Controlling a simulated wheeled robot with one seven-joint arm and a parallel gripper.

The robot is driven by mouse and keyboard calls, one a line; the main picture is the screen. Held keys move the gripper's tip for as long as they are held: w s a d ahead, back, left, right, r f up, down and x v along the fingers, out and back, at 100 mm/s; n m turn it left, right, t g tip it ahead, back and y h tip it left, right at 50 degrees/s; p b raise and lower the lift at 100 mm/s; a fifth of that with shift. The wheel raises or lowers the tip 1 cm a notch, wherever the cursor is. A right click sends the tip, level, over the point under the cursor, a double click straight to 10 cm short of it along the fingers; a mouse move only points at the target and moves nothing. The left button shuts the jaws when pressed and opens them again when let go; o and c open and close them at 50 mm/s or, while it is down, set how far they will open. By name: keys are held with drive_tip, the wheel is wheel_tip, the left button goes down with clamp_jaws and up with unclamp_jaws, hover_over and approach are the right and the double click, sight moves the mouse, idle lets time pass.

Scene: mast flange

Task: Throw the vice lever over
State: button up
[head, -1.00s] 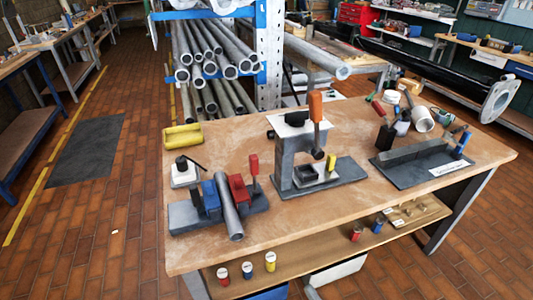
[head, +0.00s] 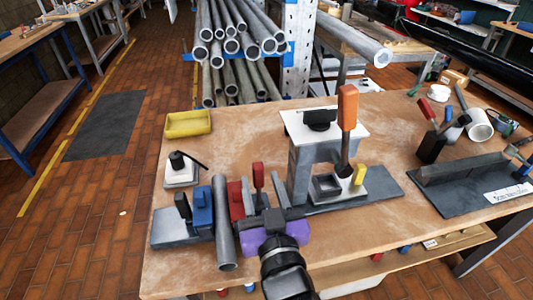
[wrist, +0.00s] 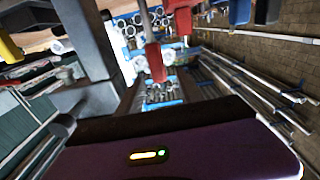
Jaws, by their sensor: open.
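The vice (head: 170,232) stands at the front left of the bench, with a blue jaw block (head: 202,205) and a red jaw block (head: 236,202). A grey pipe (head: 223,222) lies between the blocks. The vice lever (head: 258,176), with a red handle on a thin stem, stands upright right of the red block. It also shows in the wrist view, the red handle (wrist: 155,62) beyond my gripper's purple body. My gripper (head: 263,192) is open at the vice's right end, its fingers either side of the lever's base in the head view. Contact cannot be told.
A press with an orange lever (head: 347,110) stands close to the right of my gripper. A yellow tray (head: 188,123) and a small white-based device (head: 181,170) lie behind the vice. A dark fixture (head: 460,185) is at the right. The bench's front edge is near.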

drive_tip(key=shift+w+f, duration=0.15)
drive_tip(key=p+x, duration=0.1)
drive_tip(key=x, duration=0.6)
drive_tip(key=shift+w, duration=0.3)
clamp_jaws()
drive_tip(key=shift+a, duration=0.1)
idle(1.0)
